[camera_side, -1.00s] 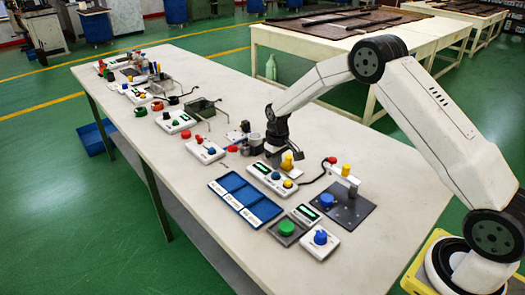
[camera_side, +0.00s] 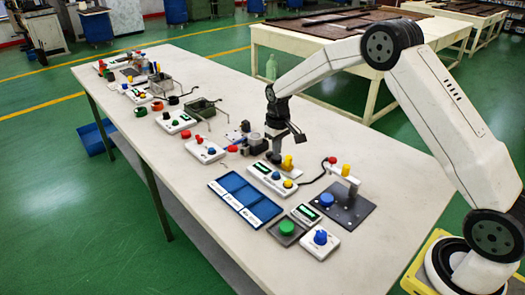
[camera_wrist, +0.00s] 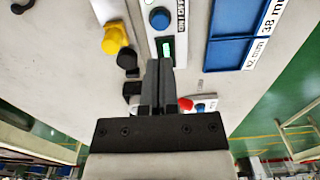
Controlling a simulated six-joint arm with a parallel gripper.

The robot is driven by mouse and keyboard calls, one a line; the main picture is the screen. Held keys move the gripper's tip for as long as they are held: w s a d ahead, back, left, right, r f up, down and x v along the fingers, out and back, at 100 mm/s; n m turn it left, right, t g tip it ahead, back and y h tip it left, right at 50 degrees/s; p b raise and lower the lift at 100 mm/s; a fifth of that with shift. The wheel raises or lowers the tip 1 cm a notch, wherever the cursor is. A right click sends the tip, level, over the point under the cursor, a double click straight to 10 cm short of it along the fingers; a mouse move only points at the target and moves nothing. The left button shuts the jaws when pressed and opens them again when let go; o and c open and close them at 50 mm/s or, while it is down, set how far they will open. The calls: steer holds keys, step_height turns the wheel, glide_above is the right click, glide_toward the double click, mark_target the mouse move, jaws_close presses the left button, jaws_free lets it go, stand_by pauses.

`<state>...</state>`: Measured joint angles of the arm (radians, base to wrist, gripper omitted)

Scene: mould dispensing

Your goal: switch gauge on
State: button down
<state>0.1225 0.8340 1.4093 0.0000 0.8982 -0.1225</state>
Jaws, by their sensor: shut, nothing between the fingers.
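In the side view my gripper (camera_side: 275,157) is by the far end of this box. Whether it touches the box cannot be told.
A yellow cylinder (camera_wrist: 117,38) and black parts stand close to the left of the fingers. Blue trays (camera_side: 247,199) lie beside the box. A dark plate (camera_side: 346,208) with a blue knob and a small display unit (camera_side: 306,213) are nearer.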

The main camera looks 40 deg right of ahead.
steer(key=shift+r, duration=1.8)
steer(key=shift+s, duration=0.1)
steer(key=s+a+t, duration=0.1)
steer(key=s+a, duration=0.2)
steer(key=s, duration=0.9)
steer(key=s+a+r+t, duration=0.1)
steer(key=s+a, duration=0.2)
steer(key=s, duration=1)
steer(key=shift+s+a+r+t, duration=0.15)
steer(key=shift+a+r+t, duration=0.05)
steer(key=shift+a+t, duration=0.1)
